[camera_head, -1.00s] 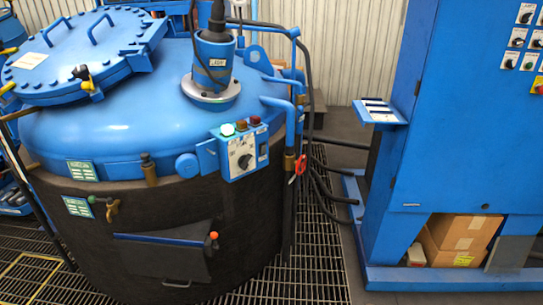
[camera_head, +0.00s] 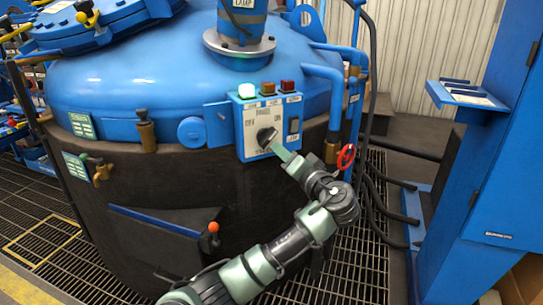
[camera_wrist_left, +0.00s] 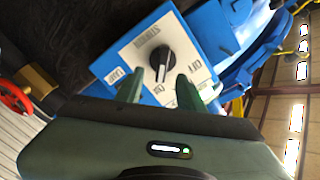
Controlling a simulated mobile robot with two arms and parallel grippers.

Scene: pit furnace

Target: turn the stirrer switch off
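The stirrer switch is a black rotary knob (camera_head: 265,137) on a white labelled plate, on the front of a blue control box (camera_head: 250,155) on the vessel. In the left wrist view the knob (camera_wrist_left: 159,60) points its white mark down toward the gripper, with OFF lettering to its right. My left gripper (camera_head: 284,153) is just in front of the knob, reaching from the lower right. In the left wrist view the fingers of my left gripper (camera_wrist_left: 160,88) are apart, with nothing held. The knob lies in line with the gap between them; I see no clear contact. My right gripper is not in view.
A rocker switch (camera_head: 293,129) sits right of the knob. A red valve wheel (camera_head: 346,157) and blue pipes stand close right of the arm.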

